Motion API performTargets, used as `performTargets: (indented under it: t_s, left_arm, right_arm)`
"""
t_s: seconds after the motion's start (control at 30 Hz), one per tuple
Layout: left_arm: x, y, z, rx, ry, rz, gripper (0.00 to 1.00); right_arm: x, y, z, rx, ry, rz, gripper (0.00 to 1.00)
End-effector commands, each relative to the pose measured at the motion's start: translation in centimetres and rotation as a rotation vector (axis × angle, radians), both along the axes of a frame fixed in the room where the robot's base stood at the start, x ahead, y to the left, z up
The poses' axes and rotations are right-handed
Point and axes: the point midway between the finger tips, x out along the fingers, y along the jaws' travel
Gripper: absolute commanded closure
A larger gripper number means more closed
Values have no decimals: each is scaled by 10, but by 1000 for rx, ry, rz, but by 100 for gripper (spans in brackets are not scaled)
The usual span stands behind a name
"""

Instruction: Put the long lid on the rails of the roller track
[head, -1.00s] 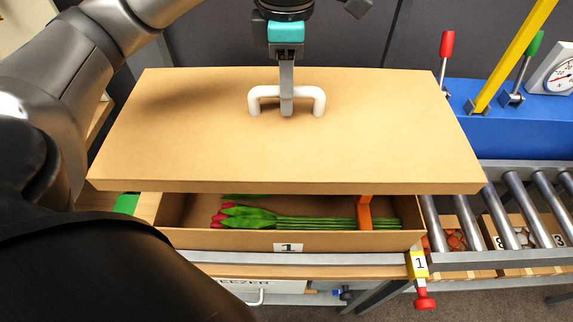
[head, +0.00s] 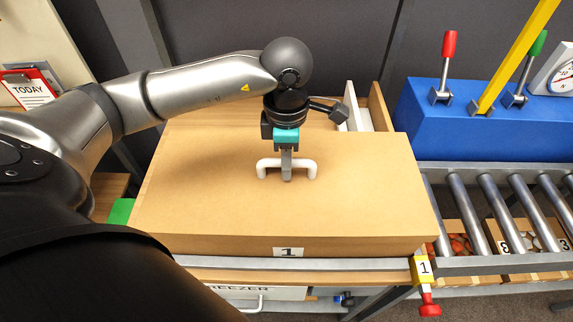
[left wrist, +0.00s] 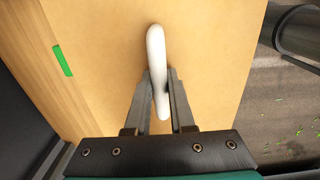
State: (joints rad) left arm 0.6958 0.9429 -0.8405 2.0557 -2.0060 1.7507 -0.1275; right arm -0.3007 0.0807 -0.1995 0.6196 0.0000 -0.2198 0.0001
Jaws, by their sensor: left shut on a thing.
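The long tan cardboard lid (head: 230,210) lies low over the box with the label 1 (head: 289,252). The flowers inside the box are hidden under it. The white handle (head: 309,170) stands up from the middle of the lid, and my left gripper (head: 287,172) is shut on it from above. In the left wrist view the two fingers pinch the white handle (left wrist: 157,50) above the lid (left wrist: 215,60). The roller track (head: 500,210) runs to the right, with its front rail (head: 350,264) along the box front. My right gripper is not in view.
A blue console (head: 430,120) with red and green levers stands at the back right. A yellow tag with 1 and a red knob (head: 427,297) sit at the front rail. Crates with 8 and 3 (head: 515,245) lie beneath the rollers. A wooden tray (head: 375,107) is behind the lid.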

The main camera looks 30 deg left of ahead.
Motion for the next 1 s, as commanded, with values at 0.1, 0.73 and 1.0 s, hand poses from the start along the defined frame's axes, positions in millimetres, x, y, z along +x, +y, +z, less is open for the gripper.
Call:
performTargets:
  t_s: [0.1, 0.73, 1.0]
  left_arm:
    - [0, 0, -12, -1, -1, 0, 100]
    - [0, 0, -15, 1, -1, 0, 49]
    - [0, 0, -15, 0, 0, 0, 48]
  right_arm:
    - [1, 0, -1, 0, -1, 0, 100]
    - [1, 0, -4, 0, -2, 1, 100]
    - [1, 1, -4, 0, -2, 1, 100]
